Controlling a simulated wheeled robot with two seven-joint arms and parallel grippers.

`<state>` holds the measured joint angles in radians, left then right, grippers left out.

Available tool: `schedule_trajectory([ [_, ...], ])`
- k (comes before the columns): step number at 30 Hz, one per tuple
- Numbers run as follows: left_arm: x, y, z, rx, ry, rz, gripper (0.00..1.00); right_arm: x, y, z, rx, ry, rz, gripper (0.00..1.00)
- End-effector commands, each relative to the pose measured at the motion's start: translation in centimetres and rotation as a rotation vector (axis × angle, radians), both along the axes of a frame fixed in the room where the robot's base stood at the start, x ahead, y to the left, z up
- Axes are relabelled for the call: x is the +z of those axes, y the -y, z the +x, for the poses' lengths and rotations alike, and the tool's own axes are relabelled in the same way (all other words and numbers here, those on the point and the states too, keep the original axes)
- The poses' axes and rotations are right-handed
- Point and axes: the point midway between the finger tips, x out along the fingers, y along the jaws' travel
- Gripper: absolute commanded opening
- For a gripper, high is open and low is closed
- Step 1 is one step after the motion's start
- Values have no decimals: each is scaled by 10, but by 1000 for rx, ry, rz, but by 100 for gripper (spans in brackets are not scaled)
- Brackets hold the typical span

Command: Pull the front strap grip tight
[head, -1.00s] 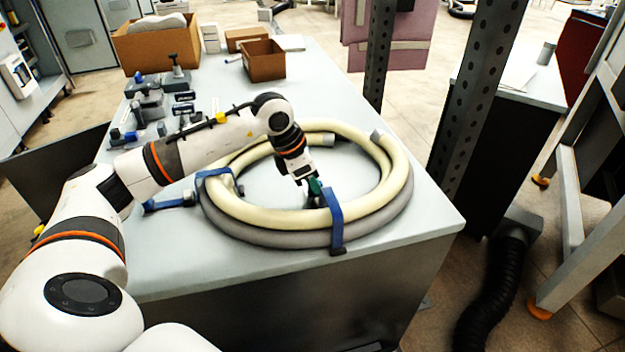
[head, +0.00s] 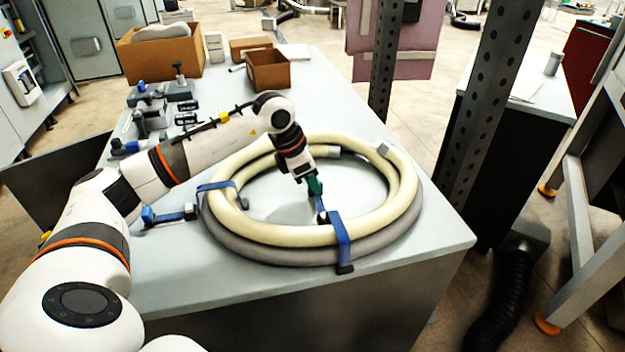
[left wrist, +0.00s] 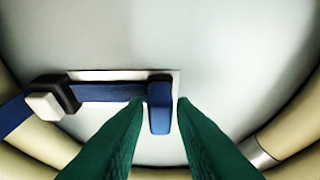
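A coil of cream and grey hose (head: 290,236) lies on the grey table. The front strap (head: 341,238), a blue band, wraps over the coil's near side. Its blue grip shows in the left wrist view (left wrist: 160,106), at the end of a blue strap tail (left wrist: 110,92) leading from a dark buckle (left wrist: 52,95). My left gripper (head: 316,188) is inside the ring, pointing down. In the left wrist view its green fingers (left wrist: 160,112) stand apart on either side of the grip, with a gap at each side. My right gripper is not in view.
A second blue strap (head: 216,186) crosses the coil's left side, with a blue-ended piece (head: 170,215) beside it. Clamps and small tools (head: 155,112) and cardboard boxes (head: 268,70) stand farther back. A perforated post (head: 478,115) rises at right.

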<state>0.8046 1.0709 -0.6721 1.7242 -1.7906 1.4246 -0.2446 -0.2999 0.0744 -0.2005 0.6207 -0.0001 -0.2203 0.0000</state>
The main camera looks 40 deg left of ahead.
Motion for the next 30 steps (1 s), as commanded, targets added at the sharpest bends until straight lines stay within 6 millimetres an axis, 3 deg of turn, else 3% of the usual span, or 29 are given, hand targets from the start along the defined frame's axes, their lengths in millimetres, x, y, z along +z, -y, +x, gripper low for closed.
schedule_trajectory([
  [5,9,-3,-2,0,2,-1,24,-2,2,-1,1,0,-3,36],
  [15,73,-20,-22,1,6,1,24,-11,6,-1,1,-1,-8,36],
  [21,101,-28,-32,1,3,0,24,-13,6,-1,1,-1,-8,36],
  [30,111,-30,-35,1,0,0,24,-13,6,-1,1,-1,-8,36],
])
